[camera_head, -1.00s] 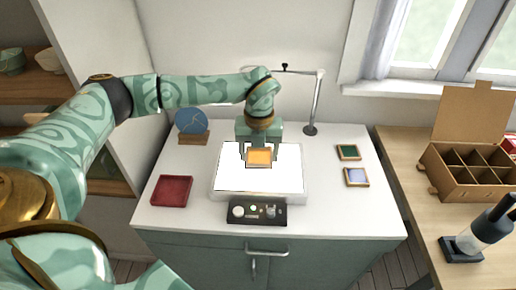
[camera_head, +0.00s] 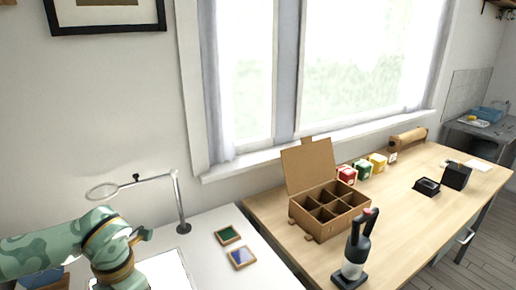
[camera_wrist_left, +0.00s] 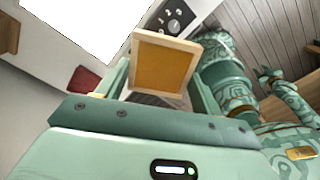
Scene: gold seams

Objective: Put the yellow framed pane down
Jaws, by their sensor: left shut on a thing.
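The yellow framed pane (camera_wrist_left: 160,68), an amber square in a light wooden frame, is between the fingers of my left gripper (camera_wrist_left: 160,88) in the left wrist view. The gripper is shut on it. The white light pad (camera_wrist_left: 75,25) lies beyond it, partly hidden. I cannot tell the gap between pane and pad. In the head view only my left arm and wrist show at lower left; the fingers and pane are out of sight.
A green framed pane (camera_head: 228,235) and a blue one (camera_head: 241,257) lie on the white counter, right of the lamp stand (camera_head: 182,215). A divided cardboard box (camera_head: 328,212) and a dark bottle-like tool (camera_head: 358,245) stand on the wooden table. A red tray (camera_wrist_left: 83,80) shows in the wrist view.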

